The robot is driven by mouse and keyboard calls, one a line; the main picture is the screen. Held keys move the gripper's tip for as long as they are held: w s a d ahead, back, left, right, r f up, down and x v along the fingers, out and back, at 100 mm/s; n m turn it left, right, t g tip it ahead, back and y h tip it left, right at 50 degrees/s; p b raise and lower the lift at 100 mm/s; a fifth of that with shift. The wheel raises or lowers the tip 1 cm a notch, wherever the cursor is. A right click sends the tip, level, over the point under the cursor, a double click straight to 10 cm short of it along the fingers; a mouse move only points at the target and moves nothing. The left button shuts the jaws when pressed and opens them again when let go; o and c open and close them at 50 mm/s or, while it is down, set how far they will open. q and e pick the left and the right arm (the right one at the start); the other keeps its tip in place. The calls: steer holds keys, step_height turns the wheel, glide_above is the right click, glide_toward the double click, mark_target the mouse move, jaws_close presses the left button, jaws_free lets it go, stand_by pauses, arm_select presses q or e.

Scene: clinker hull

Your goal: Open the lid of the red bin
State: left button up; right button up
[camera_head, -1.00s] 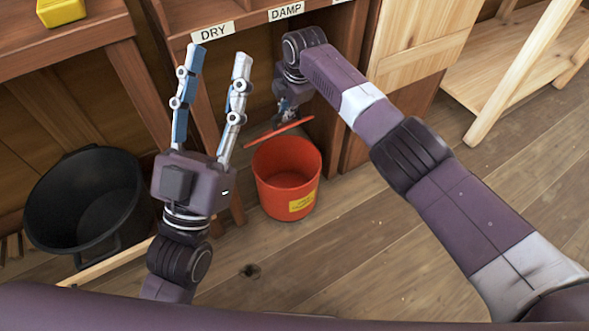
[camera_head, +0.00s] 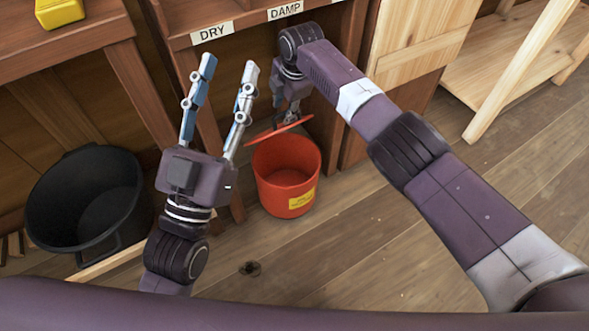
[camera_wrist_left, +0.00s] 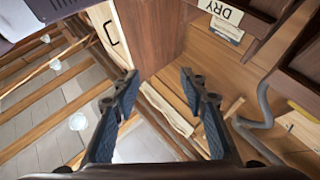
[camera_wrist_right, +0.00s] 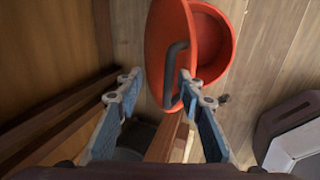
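The red bin (camera_head: 287,185) stands on the floor in front of the wooden bench, with its inside showing. Its red lid (camera_head: 280,129) is raised and tilted at the bin's back rim. In the right wrist view the lid (camera_wrist_right: 160,40) shows its grey bar handle (camera_wrist_right: 170,78). My right gripper (camera_head: 288,105) is just behind the lid. In the right wrist view its fingers (camera_wrist_right: 158,82) are apart, with the handle close beside the right finger; I cannot tell whether they touch. My left gripper (camera_head: 228,65) is open and empty, above and left of the bin.
A black tub (camera_head: 85,205) stands on the floor at the left. The bench front has DRY (camera_head: 213,32) and DAMP (camera_head: 285,11) labels. A yellow object (camera_head: 60,12) lies on the bench at top left. A pale wooden rack (camera_head: 525,60) stands at the right.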

steer(key=shift+d, duration=0.1)
stand_by(0.3)
